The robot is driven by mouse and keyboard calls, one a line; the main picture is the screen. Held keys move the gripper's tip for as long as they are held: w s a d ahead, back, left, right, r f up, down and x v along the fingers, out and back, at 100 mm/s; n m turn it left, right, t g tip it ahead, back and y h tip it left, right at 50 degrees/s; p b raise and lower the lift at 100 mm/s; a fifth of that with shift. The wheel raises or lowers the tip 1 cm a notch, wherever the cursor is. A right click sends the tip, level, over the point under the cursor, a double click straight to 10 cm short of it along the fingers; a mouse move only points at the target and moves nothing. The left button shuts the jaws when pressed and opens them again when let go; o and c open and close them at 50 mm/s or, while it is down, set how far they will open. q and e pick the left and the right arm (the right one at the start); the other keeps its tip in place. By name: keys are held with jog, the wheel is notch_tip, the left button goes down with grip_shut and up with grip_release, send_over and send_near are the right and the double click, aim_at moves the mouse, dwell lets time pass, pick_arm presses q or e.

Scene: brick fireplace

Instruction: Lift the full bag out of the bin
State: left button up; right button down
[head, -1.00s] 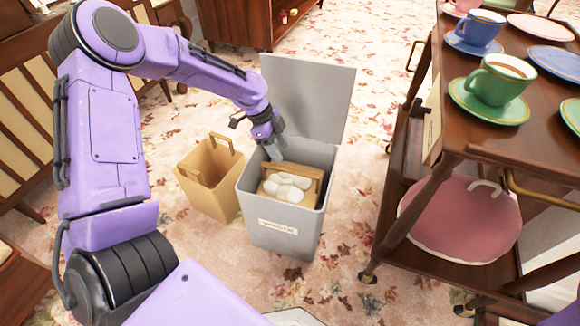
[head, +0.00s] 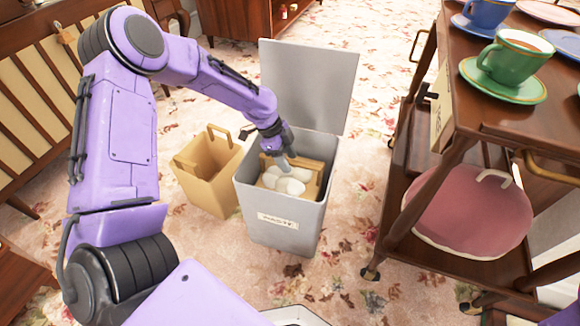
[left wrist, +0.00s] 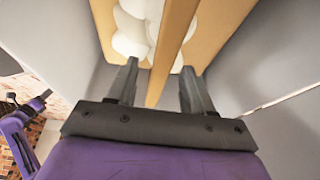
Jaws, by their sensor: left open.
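The grey bin (head: 275,215) stands on the carpet with its lid (head: 307,85) raised at the back. Inside is a tan bag (head: 312,172) filled with white rounded lumps (head: 288,186). My left gripper (head: 283,162) points down into the bin at the bag's back edge, partly hiding it. In the left wrist view, the open fingers of the left gripper (left wrist: 158,68) stand on either side of a tan strip of the bag (left wrist: 172,55); I cannot tell whether they touch it. My right gripper is not in view.
An empty-looking tan bag (head: 208,180) with handles stands left of the bin. A wooden trolley (head: 500,105) with cups and saucers on top and a pink cushion (head: 465,215) below is at the right.

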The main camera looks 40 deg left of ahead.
pick_arm(q)
jog(key=shift+f, duration=0.15)
grip_shut()
dwell(1.4)
